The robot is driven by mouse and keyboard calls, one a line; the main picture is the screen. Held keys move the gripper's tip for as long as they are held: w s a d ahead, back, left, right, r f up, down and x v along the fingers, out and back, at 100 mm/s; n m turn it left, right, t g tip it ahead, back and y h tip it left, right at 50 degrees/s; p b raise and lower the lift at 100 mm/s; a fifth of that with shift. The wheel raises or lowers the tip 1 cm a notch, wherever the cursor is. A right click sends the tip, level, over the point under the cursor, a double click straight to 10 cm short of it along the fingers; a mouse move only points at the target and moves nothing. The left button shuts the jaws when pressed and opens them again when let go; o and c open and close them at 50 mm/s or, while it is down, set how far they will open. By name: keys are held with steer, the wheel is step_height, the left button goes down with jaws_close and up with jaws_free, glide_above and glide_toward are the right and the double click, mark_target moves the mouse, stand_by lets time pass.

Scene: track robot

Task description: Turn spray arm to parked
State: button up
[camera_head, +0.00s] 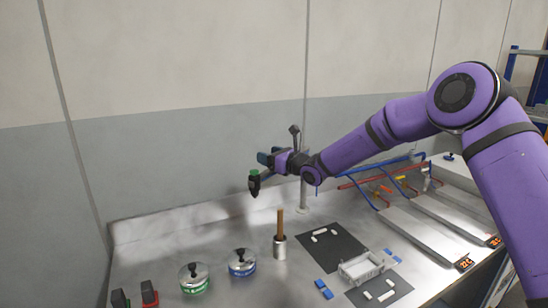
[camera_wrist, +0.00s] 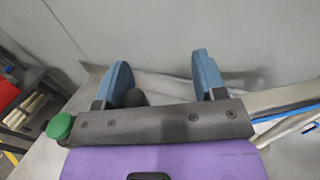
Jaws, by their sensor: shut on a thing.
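The spray arm's nozzle head (camera_head: 254,184), black with a green top, hangs above the left part of the steel bench. A thin grey post (camera_head: 303,192) stands on the bench behind my wrist and seems to carry the spray arm. My gripper (camera_head: 268,158) is beside the nozzle head, high over the bench, with its blue fingers around part of the arm. In the wrist view my gripper (camera_wrist: 165,82) shows a dark rounded piece (camera_wrist: 136,97) by the left finger. The green top (camera_wrist: 61,126) shows at the left. My gripper hides most of the arm's bar. No parked mark is clear.
A metal cup (camera_head: 280,248) with a wooden stick stands below my gripper. Two round tins, green (camera_head: 194,279) and blue (camera_head: 242,263), stand at the front left. The wall is close behind.

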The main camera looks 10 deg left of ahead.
steer(key=shift+s+d+r, duration=0.1)
steer(key=shift+s+d, duration=0.05)
steer(key=shift+d, duration=1.05)
steer(key=s+d, duration=0.6)
steer(key=s, duration=0.4)
steer(key=shift+s+d, duration=0.2)
steer(key=shift+s, duration=0.2)
stand_by(0.6)
